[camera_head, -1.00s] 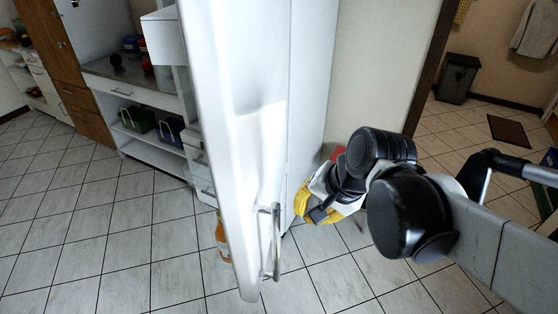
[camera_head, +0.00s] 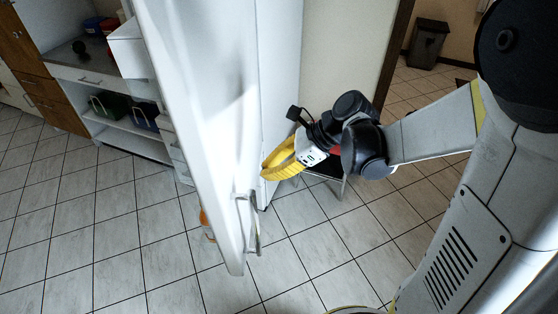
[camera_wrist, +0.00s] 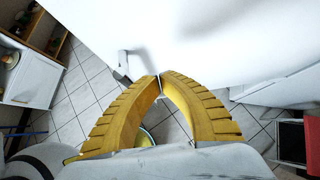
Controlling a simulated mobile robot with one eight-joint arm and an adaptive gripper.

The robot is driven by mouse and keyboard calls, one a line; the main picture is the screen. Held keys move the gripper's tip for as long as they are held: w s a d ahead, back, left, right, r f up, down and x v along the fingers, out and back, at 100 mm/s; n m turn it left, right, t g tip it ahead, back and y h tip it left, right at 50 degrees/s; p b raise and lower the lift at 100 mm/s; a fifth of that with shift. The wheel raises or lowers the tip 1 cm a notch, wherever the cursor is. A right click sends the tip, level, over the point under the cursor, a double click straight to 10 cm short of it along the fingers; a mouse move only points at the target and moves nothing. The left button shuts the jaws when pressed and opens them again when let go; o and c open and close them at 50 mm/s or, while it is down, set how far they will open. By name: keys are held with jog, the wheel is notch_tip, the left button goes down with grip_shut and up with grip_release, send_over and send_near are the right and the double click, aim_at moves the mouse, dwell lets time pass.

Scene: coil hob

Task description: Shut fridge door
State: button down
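The white fridge door (camera_head: 195,95) stands open in the head view, its metal bar handle (camera_head: 255,225) low on the near face. The fridge's side (camera_head: 278,80) is to the right of the door. My gripper (camera_head: 266,170), with yellow fingers, is right of the door and above the handle in the picture. In the wrist view, the fingertips (camera_wrist: 160,77) meet with nothing held between them. The white door panel (camera_wrist: 200,35) fills the top of that view, with the handle (camera_wrist: 123,66) left of the fingertips. I cannot tell whether the fingers touch the door.
An orange item (camera_head: 206,224) shows partly behind the door's lower left edge. A dark bin (camera_head: 427,43) is at the back right. The tiled floor (camera_head: 110,225) at left is clear.

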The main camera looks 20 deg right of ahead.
aim_at(236, 180)
jog(key=a, duration=0.1)
jog(key=w+a+f, duration=0.1)
jog(key=a, duration=0.1)
jog(key=a+f, duration=0.1)
jog(key=shift+w+a+b, duration=0.3)
jog(key=shift+a+b, duration=0.1)
jog(key=shift+w+a, duration=0.2)
jog(key=shift+a, duration=0.25)
